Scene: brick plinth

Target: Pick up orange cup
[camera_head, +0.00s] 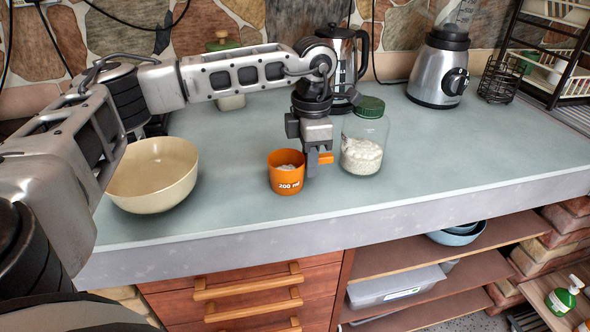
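The orange cup (286,181), marked "200 ml", is upright on the grey-blue counter, with something pale inside. Its orange handle sticks out to the right. My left gripper (313,164) points down at the handle, with a finger in front of it and a bit of orange showing just to the right of that finger. The far finger is hidden, so I cannot tell whether the gripper is closed on the handle. I see no clear gap between the cup and the counter. My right gripper is not in view.
A cream bowl (152,190) stands left of the cup. A glass jar with a green lid (369,107) stands close to the right of my gripper. A kettle (346,54) and a blender (438,72) are at the back. The counter front and right are clear.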

